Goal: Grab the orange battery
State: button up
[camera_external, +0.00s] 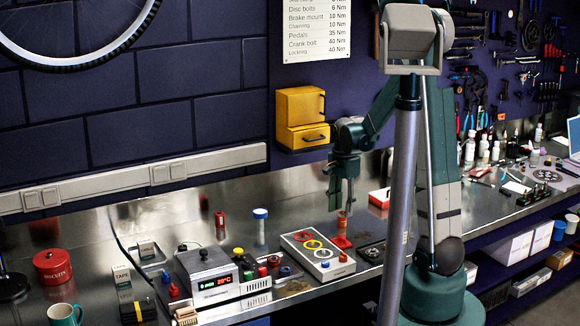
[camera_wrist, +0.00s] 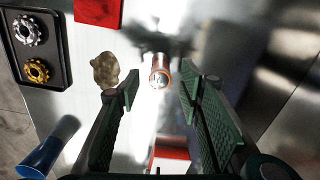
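The orange battery (camera_wrist: 160,74) shows end-on in the wrist view, its pale round top facing the camera. It lies between and slightly beyond the fingertips of my gripper (camera_wrist: 158,91), with visible gaps on both sides. My gripper is open and empty. In the external view, my gripper (camera_external: 345,194) points down above the bench, just over an upright orange cylinder (camera_external: 341,224) that appears to be the battery. A red piece (camera_external: 341,241) is at its foot; I cannot tell whether the battery stands on it or beside it.
A white panel with coloured rings (camera_external: 318,256) lies left of the battery. A yellow cabinet (camera_external: 301,108) hangs behind.

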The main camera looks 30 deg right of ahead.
aim_at(343, 213)
jog(key=shift+d+f, duration=0.15)
jog(key=shift+f, duration=0.6)
jog(key=shift+d+f, duration=0.1)
jog(key=shift+f, duration=1.6)
jog(key=c, duration=1.1)
jog(key=shift+o, duration=0.2)
jog(key=shift+r, duration=0.1)
jog(key=shift+r, duration=4.9)
